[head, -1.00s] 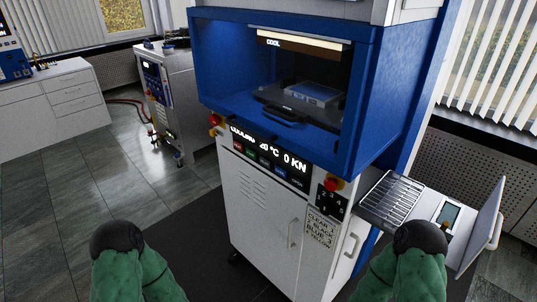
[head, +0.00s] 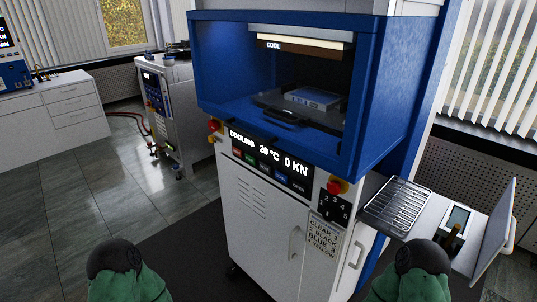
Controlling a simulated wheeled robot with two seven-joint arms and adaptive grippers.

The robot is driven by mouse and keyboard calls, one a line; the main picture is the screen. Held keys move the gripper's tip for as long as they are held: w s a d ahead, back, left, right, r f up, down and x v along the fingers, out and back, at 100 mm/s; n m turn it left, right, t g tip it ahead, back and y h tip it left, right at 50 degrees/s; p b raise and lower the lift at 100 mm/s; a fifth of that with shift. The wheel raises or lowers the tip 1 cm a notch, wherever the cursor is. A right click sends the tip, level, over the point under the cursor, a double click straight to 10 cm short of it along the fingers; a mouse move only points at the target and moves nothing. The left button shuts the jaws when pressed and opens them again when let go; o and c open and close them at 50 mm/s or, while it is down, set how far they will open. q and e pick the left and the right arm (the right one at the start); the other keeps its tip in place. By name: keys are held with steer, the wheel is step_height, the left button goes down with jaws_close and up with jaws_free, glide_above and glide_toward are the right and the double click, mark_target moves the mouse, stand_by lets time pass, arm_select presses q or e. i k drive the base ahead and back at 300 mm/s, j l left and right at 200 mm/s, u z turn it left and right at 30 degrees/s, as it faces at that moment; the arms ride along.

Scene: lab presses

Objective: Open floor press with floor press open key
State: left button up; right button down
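The floor press (head: 385,95) stands ahead of me, a blue frame on a white cabinet. Its display (head: 268,150) reads "COOLING 20 °C 0 KN", and a sign inside reads "COOL". Below the display is a row of small coloured keys, including a green key (head: 250,159) and a blue key (head: 281,178). A small "OPEN" label (head: 298,187) marks the dark right end of this row, the floor press open key. In the press chamber, a dark plate (head: 272,107) bears a light block (head: 314,98). My green arms enter at the bottom; neither gripper shows.
Red knobs sit at the panel's left (head: 214,126) and right (head: 337,187). A grey cart (head: 180,105) stands behind left. The floor at left is clear.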

mark_target(300, 187)
steer(key=k+j+z, duration=0.15)
steer(key=j, duration=0.25)
steer(key=k+j+z, duration=0.2)
steer(key=j, duration=0.2)
steer(key=k+j+z, duration=0.15)
steer(key=k+j, duration=0.1)
steer(key=j, duration=0.1)
